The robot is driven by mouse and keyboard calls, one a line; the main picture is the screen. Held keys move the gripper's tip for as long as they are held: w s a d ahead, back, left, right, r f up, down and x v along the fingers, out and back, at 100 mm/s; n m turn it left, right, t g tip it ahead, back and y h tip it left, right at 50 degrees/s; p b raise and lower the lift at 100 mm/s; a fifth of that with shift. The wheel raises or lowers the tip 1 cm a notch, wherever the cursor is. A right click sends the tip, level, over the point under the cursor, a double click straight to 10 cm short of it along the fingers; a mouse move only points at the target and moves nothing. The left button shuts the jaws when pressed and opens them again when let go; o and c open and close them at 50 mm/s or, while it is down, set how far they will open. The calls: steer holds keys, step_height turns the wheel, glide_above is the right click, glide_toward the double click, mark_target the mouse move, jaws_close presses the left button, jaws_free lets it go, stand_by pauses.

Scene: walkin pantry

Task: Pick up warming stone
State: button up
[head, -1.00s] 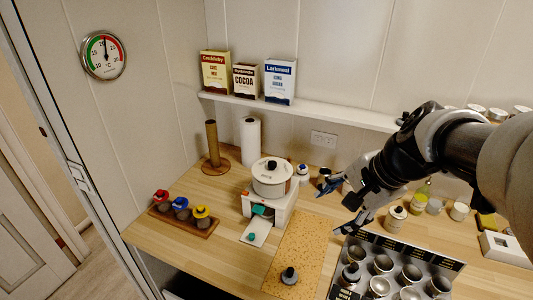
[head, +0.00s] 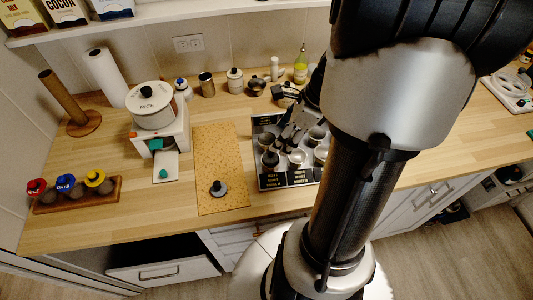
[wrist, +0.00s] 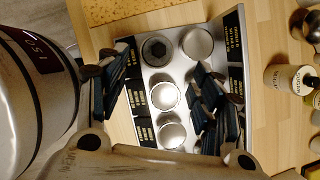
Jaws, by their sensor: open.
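No label marks the warming stone clearly, and I cannot tell for sure which piece it is. A dark round piece (head: 270,158) sits in the left side of a metal tray (head: 263,127) with several round cups; in the wrist view it is the dark ribbed disc (wrist: 157,48). A grey disc with a black knob (head: 218,188) lies apart on the cork mat (head: 219,145). My gripper (wrist: 163,92) is open above the tray, its fingers on either side of a row of cups with nothing between them. In the head view my arm hides the tray's right part.
A white appliance with a lidded pot (head: 151,108) stands left of the mat. Jars, including a white one (head: 234,80), line the back. The counter in front of the mat is clear.

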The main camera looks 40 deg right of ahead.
mark_target(270, 151)
steer(key=b+x, duration=0.4)
steer(key=x, duration=0.5)
steer(key=shift+w+a, duration=0.1)
steer(key=shift+a, duration=0.1)
steer(key=shift+r, duration=0.1)
steer(key=c, duration=1.2)
